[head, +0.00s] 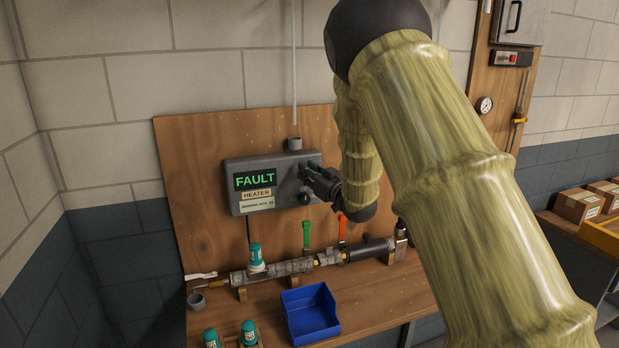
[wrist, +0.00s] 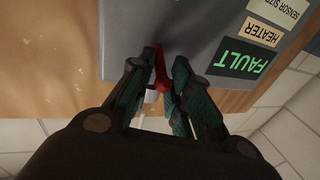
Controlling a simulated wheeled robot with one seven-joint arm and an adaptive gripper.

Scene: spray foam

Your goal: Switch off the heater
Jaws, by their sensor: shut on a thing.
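The heater control box (head: 240,190) is grey and mounted on the wooden board, with a green "FAULT" display (head: 255,180) and a "HEATER" label (head: 257,194). My gripper (head: 310,174) is at the box's right side, and its fingers hide part of that side. In the wrist view, where the box appears upside down, my gripper (wrist: 162,82) is shut on a red switch handle (wrist: 161,68) at the box. The handle's base and exact angle are partly hidden by the fingers.
Below the box runs a pipe assembly (head: 290,267) with a green lever (head: 306,236) and an orange lever (head: 341,229). A blue bin (head: 311,315) and several teal-capped parts stand on the bench. A vertical conduit (head: 293,70) rises above the box.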

